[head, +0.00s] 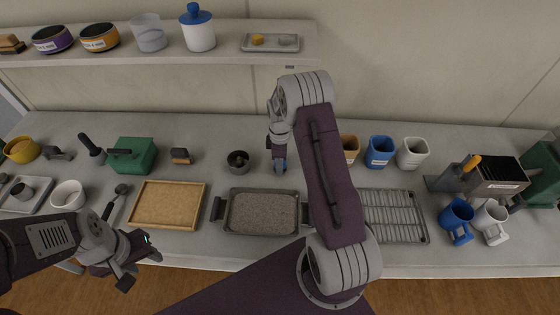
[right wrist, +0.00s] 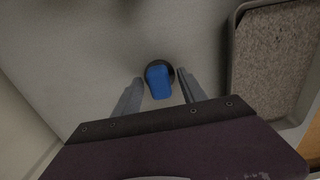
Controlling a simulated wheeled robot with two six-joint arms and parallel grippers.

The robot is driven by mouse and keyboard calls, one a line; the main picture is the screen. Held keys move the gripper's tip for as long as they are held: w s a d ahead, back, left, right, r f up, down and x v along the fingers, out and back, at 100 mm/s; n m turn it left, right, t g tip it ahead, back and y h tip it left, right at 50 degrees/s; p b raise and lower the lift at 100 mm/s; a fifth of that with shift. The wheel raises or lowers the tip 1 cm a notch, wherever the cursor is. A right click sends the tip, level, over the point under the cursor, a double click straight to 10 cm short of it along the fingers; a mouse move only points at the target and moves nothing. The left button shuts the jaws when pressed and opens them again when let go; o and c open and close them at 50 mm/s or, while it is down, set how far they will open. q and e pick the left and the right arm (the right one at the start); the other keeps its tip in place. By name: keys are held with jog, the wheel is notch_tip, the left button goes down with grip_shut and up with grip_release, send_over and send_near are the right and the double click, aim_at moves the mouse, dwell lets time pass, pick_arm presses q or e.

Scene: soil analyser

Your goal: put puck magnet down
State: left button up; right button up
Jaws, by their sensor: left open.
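The puck magnet, which I take to be the blue block with a dark round base, shows in the right wrist view (right wrist: 158,82) standing on the grey worktop. My right gripper (right wrist: 160,82) has a finger on either side of it, with a small gap on both sides. In the head view the right gripper (head: 280,166) is low over the worktop, and its own arm partly hides it. My left gripper (head: 142,266) is open and empty at the front edge of the worktop, lower left.
A grit-filled dark tray (head: 260,213) lies close to the right gripper. A round metal pot (head: 238,161) stands to its left. A wooden tray (head: 168,204), green box (head: 133,155), wire rack (head: 395,216) and several cups stand around. A shelf (head: 225,45) runs behind.

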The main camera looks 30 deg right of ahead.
notch_tip(320, 180, up, 12)
jog(key=s+a+m, duration=0.5)
jog(key=s+m, duration=0.1)
jog(key=s, duration=0.3)
jog(key=s+a+m+t, duration=0.1)
jog(key=s+a+m, duration=0.4)
jog(key=s, duration=0.4)
jog(key=shift+s+a+f+m+b, duration=0.15)
jog(key=shift+a+f+m+b, duration=0.25)
jog(key=shift+a+f, duration=0.1)
